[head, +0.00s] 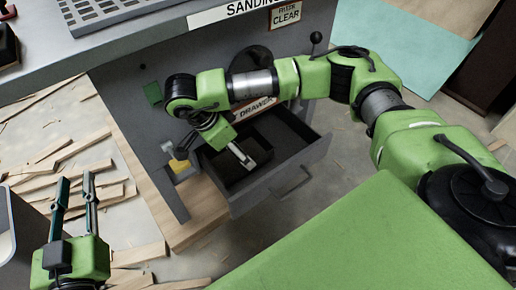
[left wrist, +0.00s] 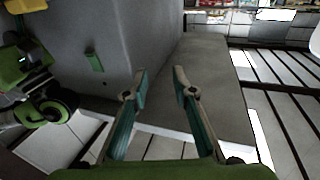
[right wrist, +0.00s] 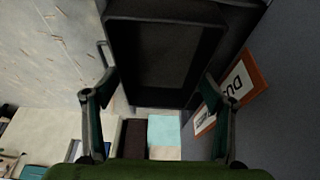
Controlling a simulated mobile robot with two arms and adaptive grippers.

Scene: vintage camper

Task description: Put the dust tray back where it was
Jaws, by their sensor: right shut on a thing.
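The dust tray (head: 231,172) is a dark, open-topped box at the left part of the pulled-out grey drawer (head: 292,172). My right gripper (head: 241,154) reaches over from the right and is shut on the tray. In the right wrist view the tray (right wrist: 165,55) shows between the two fingers (right wrist: 158,88); the exact contact is hard to see. I cannot tell whether the tray rests on the drawer floor. My left gripper (head: 75,180) is open and empty, away to the left; its parted fingers (left wrist: 160,80) also show in the left wrist view.
The drawer handle (head: 292,185) sticks out in front. Wooden strips (head: 70,150) litter the floor at left. A grey bin (head: 22,235) stands at lower left.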

